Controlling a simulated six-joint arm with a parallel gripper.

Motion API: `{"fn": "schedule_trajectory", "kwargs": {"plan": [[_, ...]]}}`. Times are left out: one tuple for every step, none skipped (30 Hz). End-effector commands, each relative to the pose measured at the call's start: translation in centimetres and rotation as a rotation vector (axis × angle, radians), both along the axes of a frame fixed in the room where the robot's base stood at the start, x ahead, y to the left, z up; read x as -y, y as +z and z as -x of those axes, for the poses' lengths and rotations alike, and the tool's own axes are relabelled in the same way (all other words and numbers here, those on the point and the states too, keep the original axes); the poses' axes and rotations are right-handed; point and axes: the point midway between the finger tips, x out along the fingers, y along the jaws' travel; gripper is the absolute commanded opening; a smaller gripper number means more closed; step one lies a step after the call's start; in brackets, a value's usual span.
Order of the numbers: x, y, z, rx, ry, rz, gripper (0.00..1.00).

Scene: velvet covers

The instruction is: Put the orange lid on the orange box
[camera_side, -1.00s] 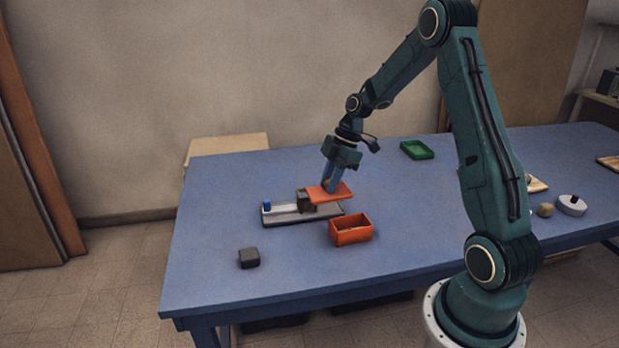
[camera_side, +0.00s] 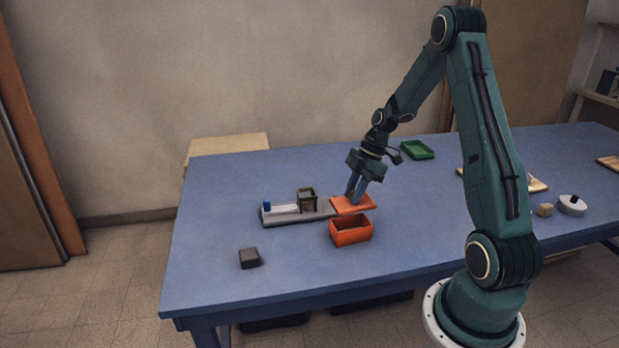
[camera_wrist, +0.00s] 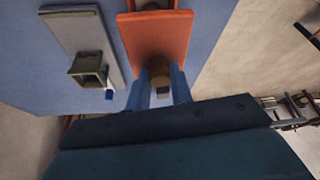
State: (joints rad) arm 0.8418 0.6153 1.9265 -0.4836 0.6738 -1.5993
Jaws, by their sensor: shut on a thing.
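The orange lid (camera_side: 352,205) is a flat plate with a small brown knob (camera_wrist: 159,72). My gripper (camera_side: 355,192) is shut on the lid's knob and holds the lid up, roughly level. The orange box (camera_side: 350,233) is open at the top and stands on the blue table. In the side view the lid hangs above the box and a little behind its rim, with a gap between them.
A grey tray (camera_side: 300,216) with a dark open holder (camera_side: 307,195) and a blue piece (camera_side: 267,206) lies left of the lid. A dark block (camera_side: 249,258) sits at front left. A green tray (camera_side: 417,150) is farther back. The table around the box's front is clear.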

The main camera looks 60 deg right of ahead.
Motion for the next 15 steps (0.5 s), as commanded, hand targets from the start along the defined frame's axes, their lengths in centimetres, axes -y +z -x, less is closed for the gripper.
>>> {"fn": "schedule_trajectory", "kwargs": {"plan": [[-0.1, -0.3, 0.0, -0.001, 0.001, -0.002, 0.0], [-0.1, -0.5, 0.0, -0.001, 0.001, -0.002, 0.0], [-0.1, -0.8, 0.0, -0.001, 0.001, -0.002, 0.0], [-0.1, -1.0, 0.0, -0.001, 0.002, -0.002, 0.0], [-0.1, -1.2, 0.0, -0.001, 0.002, -0.002, 0.0], [-0.1, -1.5, 0.0, -0.001, 0.001, -0.002, 0.0], [-0.1, -1.7, 0.0, -0.001, 0.001, -0.002, 0.0], [-0.1, -1.9, 0.0, -0.002, 0.001, -0.002, 0.0], [-0.1, -2.2, 0.0, -0.001, 0.0, -0.002, 0.0], [-0.1, -2.4, 0.0, -0.001, 0.0, -0.002, 0.0], [-0.1, -2.6, 0.0, -0.001, 0.0, -0.002, 0.0], [-0.1, -2.9, 0.0, -0.002, 0.001, -0.001, 0.0], [-0.1, -3.1, 0.0, -0.002, 0.001, -0.001, 0.0], [-0.1, -3.2, 0.0, -0.002, 0.001, -0.001, 0.0], [-0.1, -3.5, 0.0, -0.002, 0.001, -0.001, 0.0]]}}
